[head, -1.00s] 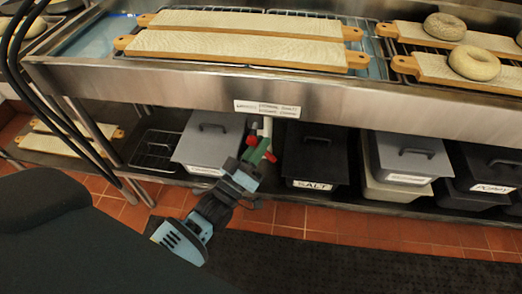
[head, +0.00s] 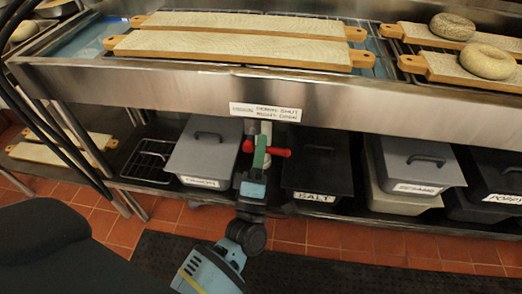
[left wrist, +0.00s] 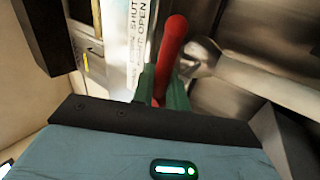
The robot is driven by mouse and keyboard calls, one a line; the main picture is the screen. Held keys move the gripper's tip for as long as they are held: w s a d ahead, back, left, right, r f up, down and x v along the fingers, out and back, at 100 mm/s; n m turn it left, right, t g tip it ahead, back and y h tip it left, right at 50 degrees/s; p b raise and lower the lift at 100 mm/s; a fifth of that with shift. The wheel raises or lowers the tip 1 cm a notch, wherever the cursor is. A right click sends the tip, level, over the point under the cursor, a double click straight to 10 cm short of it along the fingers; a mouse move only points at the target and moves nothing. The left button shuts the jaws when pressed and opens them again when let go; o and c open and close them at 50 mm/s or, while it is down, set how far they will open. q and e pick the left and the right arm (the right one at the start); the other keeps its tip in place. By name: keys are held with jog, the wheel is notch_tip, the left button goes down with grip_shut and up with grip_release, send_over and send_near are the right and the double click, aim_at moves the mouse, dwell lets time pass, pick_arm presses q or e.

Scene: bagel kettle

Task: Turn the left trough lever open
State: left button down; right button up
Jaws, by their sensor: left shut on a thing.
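A red lever (head: 280,152) sits on the pale pipe below the steel trough (head: 180,88), under a white label. My left gripper (head: 261,152), with green fingers, comes up from below in front of the pipe. In the left wrist view the red lever (left wrist: 174,48) rises between the green fingers (left wrist: 165,88), which are shut on it. The fingers hide part of the lever and valve in the head view. My right gripper is not in view.
The label (head: 265,112) mentions shut and open. Lidded bins stand on the lower shelf, a grey one (head: 205,150) on the left and a dark salt bin (head: 316,165) on the right, close beside my gripper. Boards (head: 240,48) lie on the trough.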

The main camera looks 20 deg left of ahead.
pick_arm(q)
jog(key=shift+r+n+y, duration=0.1)
jog(key=shift+n+y, duration=0.5)
jog(key=shift+n, duration=0.3)
jog(key=c, duration=1.5)
grip_release()
jog(key=shift+s+d+f, duration=0.1)
jog(key=shift+s+f, duration=0.1)
jog(key=shift+s, duration=0.05)
jog(key=v, duration=0.7)
jog(key=shift+s+b, duration=0.1)
jog(key=shift+b, duration=0.3)
